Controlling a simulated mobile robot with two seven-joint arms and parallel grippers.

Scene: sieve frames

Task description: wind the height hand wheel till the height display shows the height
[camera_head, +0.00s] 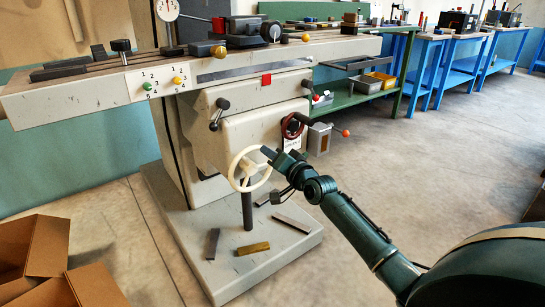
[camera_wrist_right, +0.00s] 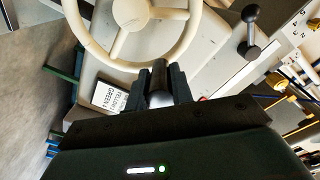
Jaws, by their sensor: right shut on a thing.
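The cream hand wheel (camera_head: 236,163) is on the front of the machine's knee, above a dark vertical post. It also shows in the right wrist view (camera_wrist_right: 185,48), with its hub and spokes at the top. My right gripper (camera_head: 273,156) is at the wheel's right rim. In the right wrist view its jaws are shut on a dark, rounded handle (camera_wrist_right: 159,75) beside the rim. I cannot make out a height reading in either view. A round white dial (camera_head: 167,9) stands on the machine table, its reading too small to tell. My left gripper is not in view.
A smaller dark red wheel (camera_head: 292,126) and a ball-ended lever (camera_head: 219,114) are close by on the machine. Several bars lie on the machine's base (camera_head: 225,275). Open cardboard boxes (camera_head: 34,249) stand at lower left. The floor right of the machine is clear.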

